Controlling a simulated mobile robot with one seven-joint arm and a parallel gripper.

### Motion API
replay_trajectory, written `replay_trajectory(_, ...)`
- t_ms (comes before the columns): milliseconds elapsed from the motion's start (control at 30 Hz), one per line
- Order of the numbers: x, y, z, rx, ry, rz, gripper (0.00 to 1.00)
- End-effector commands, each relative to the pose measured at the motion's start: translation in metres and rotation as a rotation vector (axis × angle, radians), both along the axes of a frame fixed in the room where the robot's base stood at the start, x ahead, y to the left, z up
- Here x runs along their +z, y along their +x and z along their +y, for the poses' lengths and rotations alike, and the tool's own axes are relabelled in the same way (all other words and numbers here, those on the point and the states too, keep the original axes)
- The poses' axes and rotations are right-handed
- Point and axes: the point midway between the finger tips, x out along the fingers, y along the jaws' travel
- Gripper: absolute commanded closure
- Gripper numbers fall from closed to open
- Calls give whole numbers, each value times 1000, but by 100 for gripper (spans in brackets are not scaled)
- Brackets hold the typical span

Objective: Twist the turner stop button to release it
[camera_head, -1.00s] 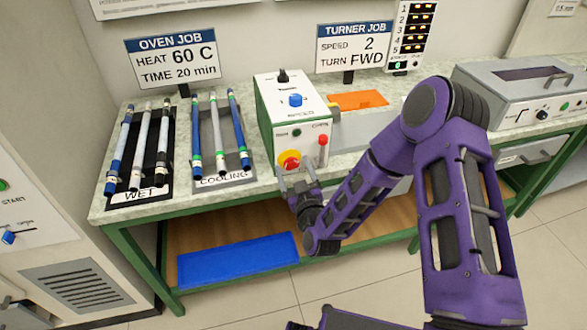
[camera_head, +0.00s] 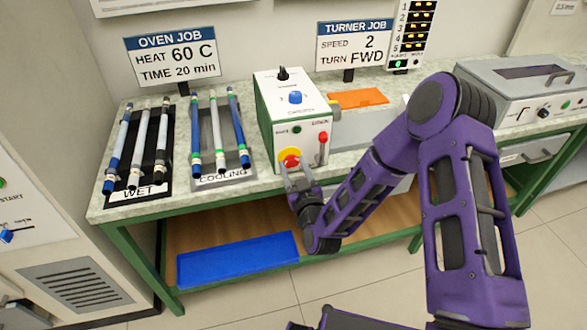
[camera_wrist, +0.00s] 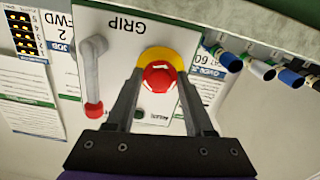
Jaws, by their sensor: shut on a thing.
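The turner (camera_head: 290,115) is a white and green box on the bench with a blue knob (camera_head: 295,97) on its top face. Its red stop button (camera_head: 291,160) sits on a yellow disc low on the front face. In the wrist view the red button (camera_wrist: 160,79) lies between the fingertips of my gripper (camera_wrist: 160,88), in front of the yellow disc (camera_wrist: 160,58). My gripper (camera_head: 292,170) is shut on the button.
Left of the turner, rods lie on the WET tray (camera_head: 137,196) and the COOLING tray (camera_head: 224,180). An orange tray (camera_head: 358,98) is right of the turner. A blue tray (camera_head: 238,260) lies on the lower shelf. Signs stand behind.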

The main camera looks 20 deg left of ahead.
Motion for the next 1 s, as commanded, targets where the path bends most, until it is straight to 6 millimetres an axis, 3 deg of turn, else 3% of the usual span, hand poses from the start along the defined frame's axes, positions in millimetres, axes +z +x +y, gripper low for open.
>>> replay_trajectory(600,-1,1,1,-1,392,235,100)
replay_trajectory(1000,2,1,1,1,507,304,100)
